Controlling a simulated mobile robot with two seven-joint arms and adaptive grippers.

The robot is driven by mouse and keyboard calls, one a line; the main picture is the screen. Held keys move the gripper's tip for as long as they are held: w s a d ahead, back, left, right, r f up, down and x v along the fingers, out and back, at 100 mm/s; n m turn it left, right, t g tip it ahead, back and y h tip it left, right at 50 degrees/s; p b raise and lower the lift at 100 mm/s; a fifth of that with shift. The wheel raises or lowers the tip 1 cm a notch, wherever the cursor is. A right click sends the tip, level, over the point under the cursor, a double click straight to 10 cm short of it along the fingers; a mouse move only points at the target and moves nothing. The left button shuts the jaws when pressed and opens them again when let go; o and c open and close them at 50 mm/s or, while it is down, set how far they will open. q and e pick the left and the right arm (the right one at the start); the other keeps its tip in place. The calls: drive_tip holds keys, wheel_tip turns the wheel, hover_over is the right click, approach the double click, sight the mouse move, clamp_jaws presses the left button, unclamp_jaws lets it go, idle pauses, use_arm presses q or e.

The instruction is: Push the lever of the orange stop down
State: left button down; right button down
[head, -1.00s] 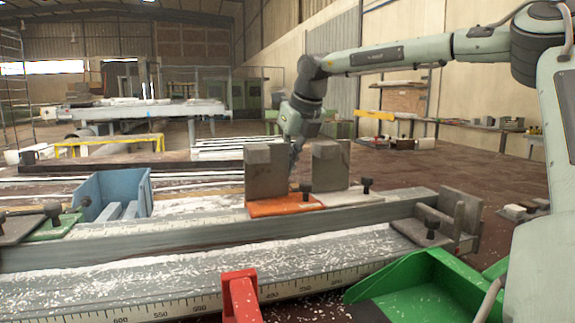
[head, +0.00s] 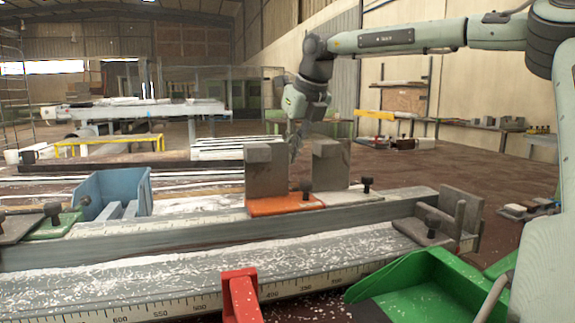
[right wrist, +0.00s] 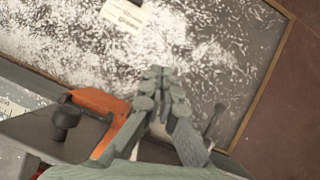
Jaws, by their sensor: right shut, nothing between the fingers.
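The orange stop (head: 285,206) sits on the long grey rail, with an upright grey block (head: 265,170) and a dark knob (head: 305,187) on it. Its orange base (right wrist: 97,103) and a dark knob (right wrist: 65,118) also show in the right wrist view. My right gripper (head: 296,142) is shut and empty, pointing down behind and above the gap between the two upright blocks. Its closed fingertips (right wrist: 160,80) show in the wrist view, right of the orange base. My left gripper is out of view.
A second upright grey block (head: 330,164) stands just right of the orange stop. A grey end stop (head: 460,208) with an upright rod is at the rail's right end. A blue bin (head: 112,192), a green tray (head: 430,280) and a red part (head: 240,292) are nearby.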

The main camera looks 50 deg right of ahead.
drive_tip(key=d+v, duration=0.1)
drive_tip(key=v, duration=0.7)
drive_tip(key=shift+a+r, duration=0.2)
drive_tip(key=shift+a, duration=0.3)
